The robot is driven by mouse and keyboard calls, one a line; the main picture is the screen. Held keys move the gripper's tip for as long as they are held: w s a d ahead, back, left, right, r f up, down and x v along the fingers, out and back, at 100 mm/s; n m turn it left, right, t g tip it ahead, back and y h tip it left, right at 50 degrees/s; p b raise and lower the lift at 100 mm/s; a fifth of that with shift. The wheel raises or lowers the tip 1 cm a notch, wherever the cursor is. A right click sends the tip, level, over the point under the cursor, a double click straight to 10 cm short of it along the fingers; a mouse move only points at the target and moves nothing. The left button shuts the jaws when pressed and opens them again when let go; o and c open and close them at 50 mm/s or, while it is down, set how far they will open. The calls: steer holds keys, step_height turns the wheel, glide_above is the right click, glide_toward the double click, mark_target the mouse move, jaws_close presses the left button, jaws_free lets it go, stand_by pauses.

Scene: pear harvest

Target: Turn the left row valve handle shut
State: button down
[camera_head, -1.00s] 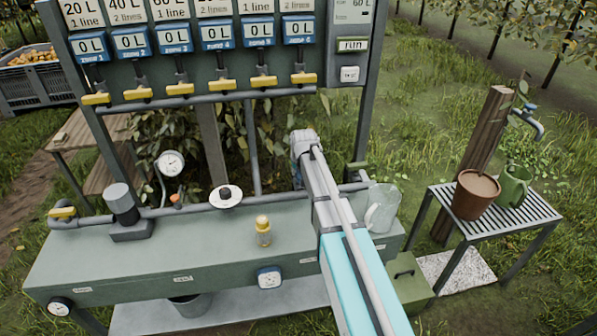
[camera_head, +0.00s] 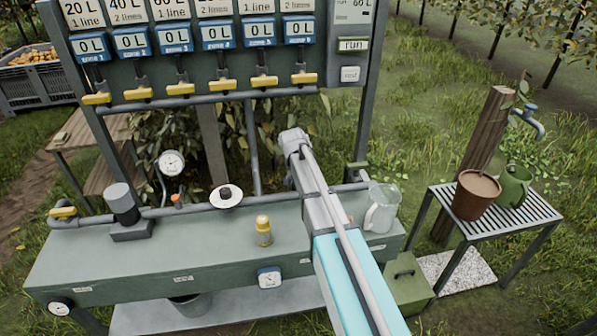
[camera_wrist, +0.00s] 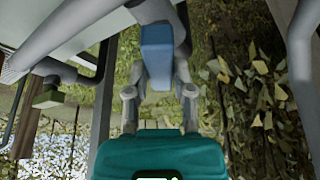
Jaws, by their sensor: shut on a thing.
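In the wrist view, a blue block-shaped handle (camera_wrist: 157,48) sits on a grey pipe fitting, with both fingers of my gripper (camera_wrist: 158,82) closed around its sides. It looks like a valve handle; its marking is not readable. A green handle (camera_wrist: 48,97) sits on the grey pipework to the left in that view. In the head view my arm hides the gripper and the blue handle, while a green handle (camera_head: 358,166) shows on the pipe's right end.
Yellow valves (camera_head: 222,85) line the panel above.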

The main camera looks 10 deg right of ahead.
steer(key=m+g+h, duration=0.1)
steer(key=m, duration=0.5)
steer(key=shift+w+a+g+h, duration=0.1)
steer(key=shift+g+h, duration=0.3)
steer(key=m+g, duration=0.1)
steer(key=m, duration=0.2)
steer(key=m+g, duration=0.1)
steer(key=m, duration=0.2)
steer(key=shift+m+h, duration=0.3)
steer(key=shift+m, duration=0.1)
steer(key=shift+c, duration=2.4)
jaws_free()
steer(key=shift+n, duration=0.3)
